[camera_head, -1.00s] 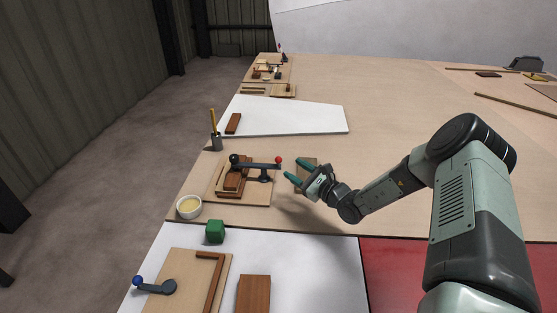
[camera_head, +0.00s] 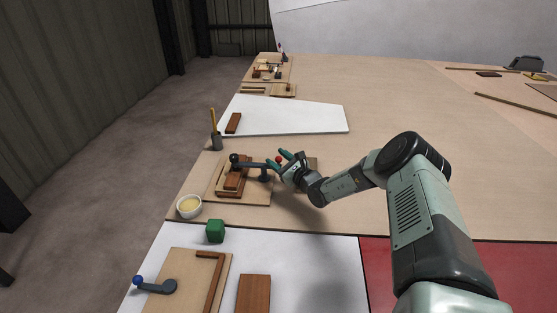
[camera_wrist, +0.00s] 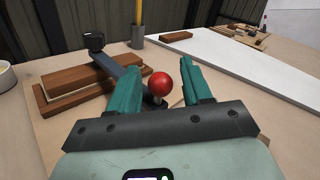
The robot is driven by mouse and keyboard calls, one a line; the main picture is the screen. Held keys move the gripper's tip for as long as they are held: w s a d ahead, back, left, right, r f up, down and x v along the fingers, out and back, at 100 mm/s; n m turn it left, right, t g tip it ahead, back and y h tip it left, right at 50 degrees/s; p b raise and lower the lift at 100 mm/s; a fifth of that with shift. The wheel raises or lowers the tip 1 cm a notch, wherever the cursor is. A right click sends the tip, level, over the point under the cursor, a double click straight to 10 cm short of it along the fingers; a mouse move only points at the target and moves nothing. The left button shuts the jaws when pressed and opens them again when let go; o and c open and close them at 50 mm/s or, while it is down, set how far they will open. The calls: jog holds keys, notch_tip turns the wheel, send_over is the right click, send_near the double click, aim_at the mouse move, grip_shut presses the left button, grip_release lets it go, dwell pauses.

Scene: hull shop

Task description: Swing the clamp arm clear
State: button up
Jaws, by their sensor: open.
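The dark clamp arm (camera_head: 248,164) lies across a stack of brown wooden blocks (camera_head: 236,180) on a plywood board (camera_head: 258,195). Its red ball knob (camera_head: 278,160) is at the right end. In the wrist view the clamp arm (camera_wrist: 128,77) runs from the black pad over the blocks to the red knob (camera_wrist: 160,85). My gripper (camera_head: 281,158) is open, with its green fingers on either side of the red knob. In the wrist view my gripper (camera_wrist: 160,75) has the knob between its fingers, with gaps on both sides. The clamp's base is partly hidden by the fingers.
A white bowl (camera_head: 189,206) and a green cube (camera_head: 215,231) stand in front of the board. A dark cup with a yellow stick (camera_head: 216,142) stands behind it. A second fixture with a blue-knobbed lever (camera_head: 158,286) is nearer. The bench to the right (camera_head: 400,215) is mostly clear.

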jog(key=shift+c, duration=0.4)
grip_shut()
